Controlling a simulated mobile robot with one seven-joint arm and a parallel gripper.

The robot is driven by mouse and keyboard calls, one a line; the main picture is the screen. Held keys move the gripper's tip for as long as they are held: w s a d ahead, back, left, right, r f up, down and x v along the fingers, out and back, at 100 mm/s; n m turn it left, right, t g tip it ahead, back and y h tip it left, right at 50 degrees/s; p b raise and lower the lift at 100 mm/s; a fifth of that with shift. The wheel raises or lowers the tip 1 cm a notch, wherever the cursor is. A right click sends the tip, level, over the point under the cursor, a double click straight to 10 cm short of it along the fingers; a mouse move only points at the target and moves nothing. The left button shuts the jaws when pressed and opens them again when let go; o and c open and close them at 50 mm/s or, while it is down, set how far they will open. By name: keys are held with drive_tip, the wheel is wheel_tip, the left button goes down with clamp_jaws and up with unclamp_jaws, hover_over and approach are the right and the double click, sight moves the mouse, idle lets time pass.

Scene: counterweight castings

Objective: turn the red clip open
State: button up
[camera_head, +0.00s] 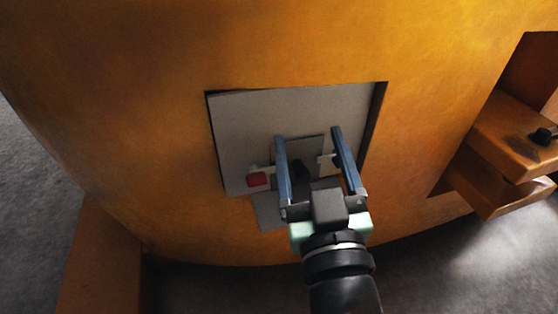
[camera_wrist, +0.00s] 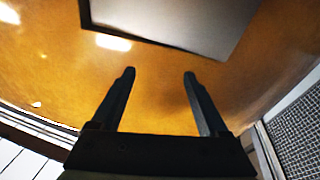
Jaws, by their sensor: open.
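The red clip (camera_head: 257,179) is a small red block low on the left part of a grey panel (camera_head: 240,125), which is set in a recess of a large orange casting. It does not show in the wrist view. My gripper (camera_head: 308,133) is open and empty in front of the panel, to the right of the clip, its two blue fingers spread apart. In the wrist view the open fingers (camera_wrist: 159,73) point at the orange surface below the grey panel (camera_wrist: 180,20). Whether the fingers touch anything cannot be told.
A darker grey plate (camera_head: 312,150) with a dark knob lies behind the fingers, partly hidden by them. The orange casting (camera_head: 150,130) surrounds the recess. Orange blocks (camera_head: 500,150) stick out at the right, one with a black knob. Grey floor (camera_head: 440,270) shows below.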

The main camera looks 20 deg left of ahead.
sight(258, 183)
drive_tip(key=s+a+f+g+y+b, duration=0.1)
drive_tip(key=s+f+g, duration=0.15)
drive_tip(key=f, duration=0.45)
drive_tip(key=s+a+f+g+y, duration=0.1)
drive_tip(key=s+f, duration=0.2)
drive_tip(key=f, duration=0.5)
drive_tip(key=shift+n+t, duration=0.25)
drive_tip(key=shift+n, duration=0.15)
drive_tip(key=b+x, duration=0.1)
drive_tip(key=x, duration=1.1)
drive_tip(key=shift+w+a+r, duration=0.1)
drive_tip(key=shift+w+a, duration=0.05)
drive_tip(key=shift+a, duration=0.25)
clamp_jaws()
